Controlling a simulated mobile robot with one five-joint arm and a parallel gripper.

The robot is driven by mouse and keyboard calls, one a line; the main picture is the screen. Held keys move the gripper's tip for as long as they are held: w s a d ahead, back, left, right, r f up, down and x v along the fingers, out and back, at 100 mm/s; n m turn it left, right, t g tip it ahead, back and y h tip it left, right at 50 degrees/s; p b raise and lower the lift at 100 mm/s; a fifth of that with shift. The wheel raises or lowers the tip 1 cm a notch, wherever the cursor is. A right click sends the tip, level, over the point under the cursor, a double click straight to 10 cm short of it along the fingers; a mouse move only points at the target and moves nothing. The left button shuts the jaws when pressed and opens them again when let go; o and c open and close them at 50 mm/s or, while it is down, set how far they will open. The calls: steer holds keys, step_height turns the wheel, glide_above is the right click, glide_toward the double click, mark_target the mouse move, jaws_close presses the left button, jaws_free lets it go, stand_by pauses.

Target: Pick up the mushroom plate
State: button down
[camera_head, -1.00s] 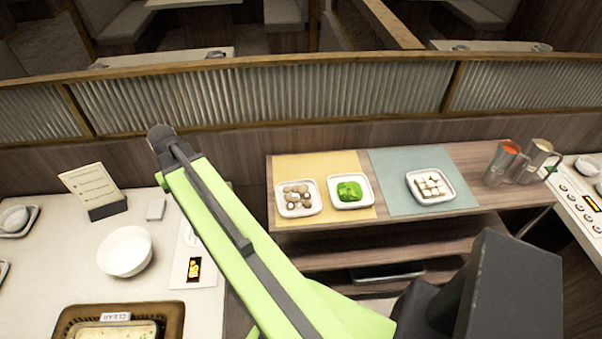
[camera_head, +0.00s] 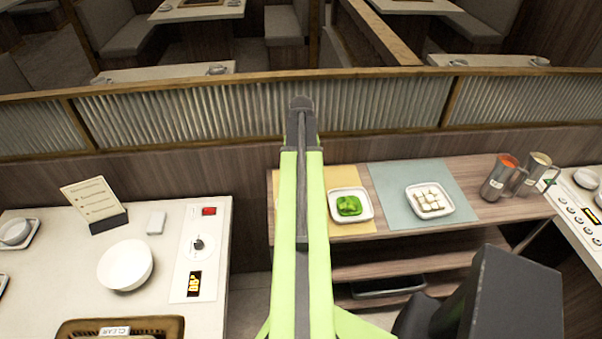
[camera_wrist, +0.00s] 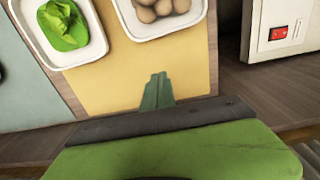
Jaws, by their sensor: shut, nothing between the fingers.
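The mushroom plate (camera_wrist: 166,27), a white square dish holding several brown mushrooms (camera_wrist: 160,8), is at the top of the wrist view and partly cut off by the frame. In the head view it is hidden behind my raised green arm. My gripper (camera_wrist: 158,90) is shut and empty, with its fingertips over the yellow mat (camera_wrist: 110,85), apart from the plate. In the head view my gripper (camera_head: 300,106) appears at the far end of the arm, in front of the corrugated partition.
A plate of greens (camera_head: 349,205) sits beside the mushroom plate's spot. A plate of white cubes (camera_head: 430,201) is on a blue-grey mat (camera_head: 395,190). Metal pitchers (camera_head: 497,178) stand at the right. A white counter with a bowl (camera_head: 125,266) is at the left.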

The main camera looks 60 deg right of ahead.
step_height(320, 180, down, 8)
steer(key=b, duration=0.7)
steer(key=shift+f, duration=0.2)
steer(key=s+a, duration=0.1)
steer(key=s+a+r, duration=0.1)
steer(key=a, duration=0.1)
steer(key=shift+s+a+p, duration=0.15)
steer(key=shift+a+p, duration=0.05)
steer(key=shift+p, duration=0.2)
